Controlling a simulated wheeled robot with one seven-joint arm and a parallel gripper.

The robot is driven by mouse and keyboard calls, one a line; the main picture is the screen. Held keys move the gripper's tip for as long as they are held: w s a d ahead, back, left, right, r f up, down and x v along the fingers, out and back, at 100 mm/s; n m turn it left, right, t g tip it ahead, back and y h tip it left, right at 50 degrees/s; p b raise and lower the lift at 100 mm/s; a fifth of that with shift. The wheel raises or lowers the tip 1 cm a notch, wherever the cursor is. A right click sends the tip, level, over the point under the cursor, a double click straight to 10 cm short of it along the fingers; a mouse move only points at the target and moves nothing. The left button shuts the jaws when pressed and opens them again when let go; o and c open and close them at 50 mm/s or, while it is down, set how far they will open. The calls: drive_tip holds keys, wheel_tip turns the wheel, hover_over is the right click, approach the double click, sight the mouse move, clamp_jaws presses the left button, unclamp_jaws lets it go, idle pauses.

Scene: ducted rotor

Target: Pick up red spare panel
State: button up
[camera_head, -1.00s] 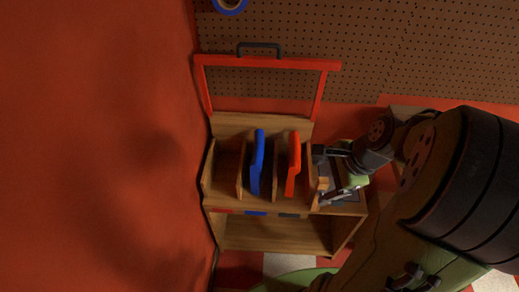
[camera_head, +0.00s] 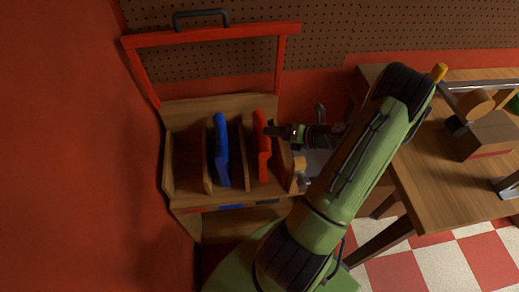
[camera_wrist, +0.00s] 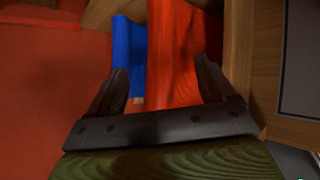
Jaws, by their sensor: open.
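The red spare panel (camera_head: 262,146) stands upright in a slot of the wooden rack, in the head view. A blue panel (camera_head: 222,150) stands in the slot to its left. My gripper (camera_head: 268,131) is at the upper right side of the red panel. In the wrist view the red panel (camera_wrist: 178,55) lies ahead, between the two fingers of my open gripper (camera_wrist: 162,85). The blue panel (camera_wrist: 130,52) shows beyond the left finger. Whether the fingers touch the red panel I cannot tell.
The wooden rack (camera_head: 172,170) has upright dividers close beside the panels. A red frame with a black handle (camera_head: 201,18) rises behind it. A workbench (camera_head: 440,190) with a brown box (camera_head: 490,136) stands at right. A red wall is close at left.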

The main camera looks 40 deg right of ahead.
drive_tip(key=b+x, duration=0.2)
drive_tip(key=x, duration=0.3)
drive_tip(key=shift+w+f, duration=0.2)
drive_tip(key=shift+w, duration=0.1)
drive_tip(key=shift+r, duration=0.1)
drive_tip(key=shift+a, duration=0.1)
clamp_jaws()
